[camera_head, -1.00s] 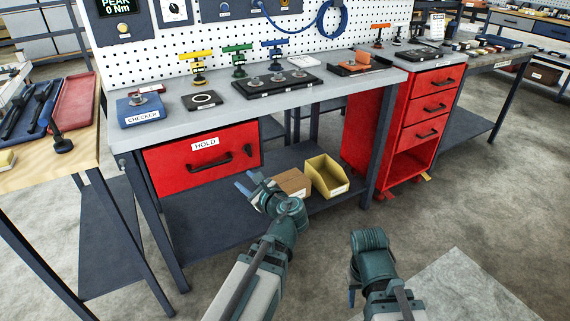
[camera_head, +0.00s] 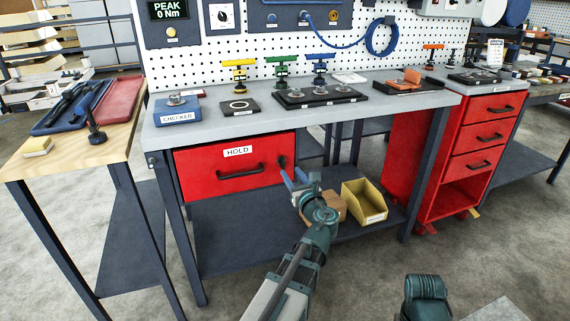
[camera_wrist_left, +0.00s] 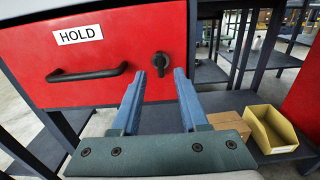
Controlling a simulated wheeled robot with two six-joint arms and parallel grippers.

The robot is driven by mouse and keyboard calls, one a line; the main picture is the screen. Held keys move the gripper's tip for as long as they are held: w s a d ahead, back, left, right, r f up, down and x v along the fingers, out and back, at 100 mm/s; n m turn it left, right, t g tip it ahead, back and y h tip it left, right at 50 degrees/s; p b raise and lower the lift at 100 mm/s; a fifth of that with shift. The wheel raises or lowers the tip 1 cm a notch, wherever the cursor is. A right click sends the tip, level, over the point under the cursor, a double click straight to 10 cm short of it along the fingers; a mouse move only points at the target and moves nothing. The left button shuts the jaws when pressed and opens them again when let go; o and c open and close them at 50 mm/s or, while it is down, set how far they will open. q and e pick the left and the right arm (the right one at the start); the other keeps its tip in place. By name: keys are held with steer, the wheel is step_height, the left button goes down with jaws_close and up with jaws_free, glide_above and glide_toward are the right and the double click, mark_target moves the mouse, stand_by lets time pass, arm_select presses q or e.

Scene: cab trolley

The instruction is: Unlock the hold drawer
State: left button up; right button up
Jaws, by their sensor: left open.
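The red hold drawer (camera_head: 205,182) hangs under the workbench, shut, with a white HOLD label and a dark bar handle (camera_head: 240,172). A dark lock knob (camera_head: 283,161) sits at the right end of its front. In the left wrist view the knob (camera_wrist_left: 160,62) shows clearly, just beyond and between the blue fingertips. My left gripper (camera_head: 296,180) is open and empty in front of the drawer's right end; in the left wrist view (camera_wrist_left: 163,82) its fingers point at the knob without visibly touching it. My right gripper is not visible; part of my right arm shows at the bottom right.
A cardboard box (camera_head: 331,208) and a yellow bin (camera_head: 365,203) stand on the lower shelf (camera_head: 225,235), right of my left gripper. The bench top (camera_head: 220,122) holds a CHECKER block, trays and coloured tools. A red cabinet (camera_head: 440,160) stands at the right.

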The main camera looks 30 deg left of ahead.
mark_target(284, 162)
arm_select(q)
steer(key=x, duration=0.7)
steer(key=shift+w+a, duration=0.15)
jaws_close()
